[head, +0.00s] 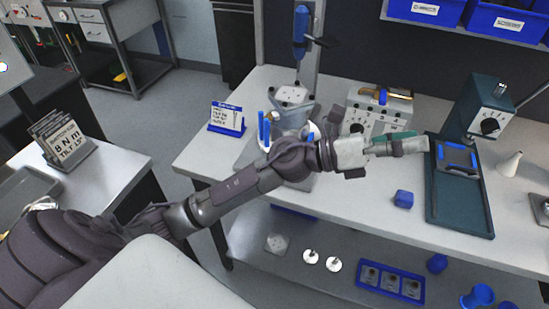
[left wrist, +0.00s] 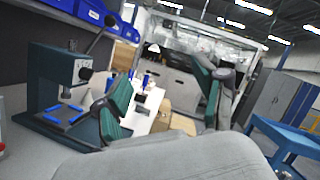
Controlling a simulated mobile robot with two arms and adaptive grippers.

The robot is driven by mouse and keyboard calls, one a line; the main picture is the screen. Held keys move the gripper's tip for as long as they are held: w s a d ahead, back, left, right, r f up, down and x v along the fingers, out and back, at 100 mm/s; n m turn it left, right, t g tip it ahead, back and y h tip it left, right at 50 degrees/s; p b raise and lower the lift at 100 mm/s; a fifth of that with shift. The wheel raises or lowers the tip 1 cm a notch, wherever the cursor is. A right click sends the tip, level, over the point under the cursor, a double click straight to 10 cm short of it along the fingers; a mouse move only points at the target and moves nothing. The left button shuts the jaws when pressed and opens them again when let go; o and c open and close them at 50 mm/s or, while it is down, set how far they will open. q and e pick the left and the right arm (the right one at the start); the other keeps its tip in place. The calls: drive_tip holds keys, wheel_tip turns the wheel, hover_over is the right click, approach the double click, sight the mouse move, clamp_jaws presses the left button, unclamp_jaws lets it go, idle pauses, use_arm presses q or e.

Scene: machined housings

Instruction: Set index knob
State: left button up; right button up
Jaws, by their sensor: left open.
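A dark teal machine (head: 484,105) stands at the right back of the bench, with a round black knob (head: 490,126) on a light dial plate. A lever rises from its side. In the left wrist view the machine (left wrist: 50,75) is at the left, and its small dial (left wrist: 84,73) faces the camera. A white box (head: 378,112) with another dark knob (head: 357,128) stands behind my left arm. My left gripper (head: 402,146) is open and empty, left of the teal machine and apart from it. Its green-padded fingers are spread in the left wrist view (left wrist: 165,95).
A blue block (head: 403,198) and a white cone-shaped bottle (head: 510,163) are on the bench. A drill-press-like stand (head: 301,40) is at the back. Blue bins (head: 425,10) hang above.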

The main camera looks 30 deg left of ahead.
use_arm(q)
drive_tip(key=w+a+f+m+g+y, duration=0.2)
drive_tip(key=a+f+m+g+y, duration=0.7)
drive_tip(key=f+m+y, duration=0.4)
drive_tip(key=a+r+m+g+y, duration=0.1)
drive_tip(key=a+r+y, duration=0.15)
drive_tip(key=a, duration=0.75)
drive_tip(key=a+r+y, duration=0.1)
drive_tip(key=a+y, duration=0.3)
drive_tip(key=a, duration=0.6)
wheel_tip(320, 180, down, 14)
drive_tip(key=p, duration=0.2)
drive_tip(key=shift+w+d+r+p, duration=0.1)
drive_tip(key=shift+d+r+p, duration=0.1)
drive_tip(key=shift+p, duration=0.1)
drive_tip(key=c, duration=1.1)
drive_tip(key=shift+c, duration=0.2)
